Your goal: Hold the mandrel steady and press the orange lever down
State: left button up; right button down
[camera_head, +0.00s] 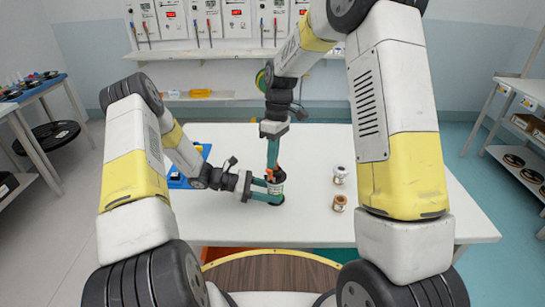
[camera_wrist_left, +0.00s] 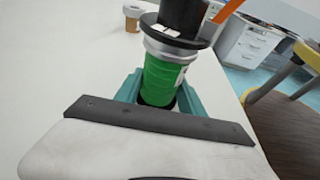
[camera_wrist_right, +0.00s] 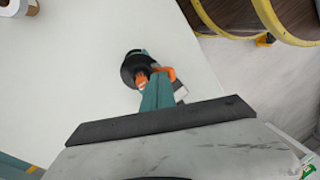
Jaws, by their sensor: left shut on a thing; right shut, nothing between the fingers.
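The mandrel (camera_head: 279,187) stands upright near the middle of the white table. In the left wrist view it is a green cylinder (camera_wrist_left: 163,78) with a silver collar and a black flanged top. My left gripper (camera_head: 270,191) is shut on its green body, one teal finger on each side. The orange lever (camera_head: 268,174) is at the mandrel's top; its arm (camera_wrist_left: 230,10) slants up in the left wrist view. My right gripper (camera_head: 273,165) is shut and empty, pointing down over the top. Its tips (camera_wrist_right: 157,82) lie beside or against the orange lever (camera_wrist_right: 141,80); contact is unclear.
Two small spools, one pale (camera_head: 340,175) and one brown (camera_head: 339,203), stand on the table (camera_head: 400,235) to the right. A blue tray (camera_head: 178,181) lies at the left behind my left arm. The table's right part is clear.

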aim_at(270, 174)
jog(key=shift+s+a+t+h, duration=0.2)
jog(key=shift+s+t+h, duration=0.25)
jog(key=shift+t, duration=0.35)
jog(key=shift+s+a+t, duration=0.1)
jog(key=shift+s+t, duration=0.2)
jog(key=s, duration=0.1)
jog(key=s+a+f+t, duration=0.1)
jog(key=s+f+t+h, duration=0.1)
jog(key=s, duration=0.1)
jog(key=shift+a+f, duration=0.15)
jog(key=shift+a, duration=0.25)
jog(key=shift+w+d, duration=0.1)
jog(key=shift+w, duration=0.05)
dwell(0.4)
jog(key=shift+w+d+f, duration=0.1)
jog(key=shift+w+d, duration=0.1)
jog(key=shift+w, duration=0.4)
